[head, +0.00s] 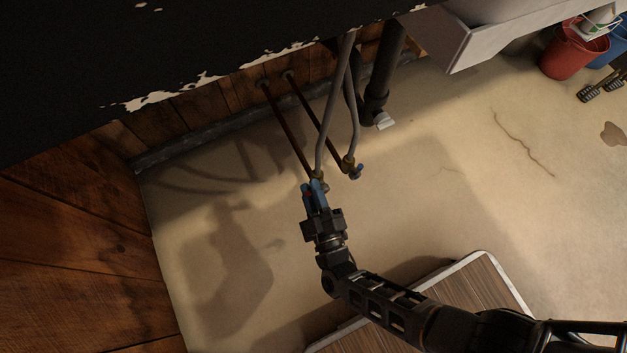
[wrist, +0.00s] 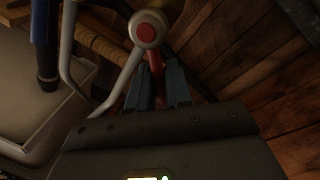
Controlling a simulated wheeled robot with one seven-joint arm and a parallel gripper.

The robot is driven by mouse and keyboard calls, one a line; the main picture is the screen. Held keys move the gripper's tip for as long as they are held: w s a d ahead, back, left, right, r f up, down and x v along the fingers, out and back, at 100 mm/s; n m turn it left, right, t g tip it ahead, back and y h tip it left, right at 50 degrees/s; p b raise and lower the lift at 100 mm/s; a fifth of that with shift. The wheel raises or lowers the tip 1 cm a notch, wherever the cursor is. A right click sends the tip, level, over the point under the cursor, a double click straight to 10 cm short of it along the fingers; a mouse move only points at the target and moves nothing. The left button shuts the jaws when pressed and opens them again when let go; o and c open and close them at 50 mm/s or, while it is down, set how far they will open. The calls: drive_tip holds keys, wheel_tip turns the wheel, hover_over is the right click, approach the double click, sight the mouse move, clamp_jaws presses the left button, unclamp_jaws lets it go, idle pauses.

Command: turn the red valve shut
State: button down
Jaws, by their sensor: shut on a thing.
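My gripper (head: 314,186) reaches the lower end of the left pipe in the head view, with its blue fingers around the valve there. In the wrist view, the red valve handle (wrist: 155,62) shows between the two fingertips (wrist: 158,76), and my gripper is shut on it. A pale round fitting with a red centre (wrist: 147,31) stands just beyond the fingertips. In the head view the fingers hide the red handle. How far the valve is turned cannot be told.
Grey supply pipes (head: 336,95) and a dark drain pipe (head: 378,88) stand behind. A wood-topped platform (head: 465,290) lies under my arm. Red bucket (head: 572,50) stands far right.

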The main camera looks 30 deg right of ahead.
drive_tip(key=shift+a+f+n+t+y+b, duration=0.2)
drive_tip(key=shift+f+n+y+b, duration=0.25)
drive_tip(key=shift+n, duration=1.15)
drive_tip(key=shift+a+f+n+t+y+b, duration=0.1)
drive_tip(key=shift+a+f+n+y+b, duration=0.35)
drive_tip(key=shift+n, duration=1.15)
drive_tip(key=shift+a+f+n+t+y+b, duration=0.1)
drive_tip(key=shift+f+n+y+b, duration=0.35)
drive_tip(key=shift+n, duration=1.15)
drive_tip(key=shift+f, duration=0.25)
drive_tip(key=c, duration=1.2)
unclamp_jaws()
drive_tip(key=shift+s+f, duration=0.25)
drive_tip(key=shift+s, duration=1)
drive_tip(key=shift+s+f, duration=0.25)
drive_tip(key=shift+s, duration=0.95)
drive_tip(key=shift+s+f, duration=0.25)
drive_tip(key=shift+s, duration=1)
drive_tip(key=shift+r, duration=0.15)
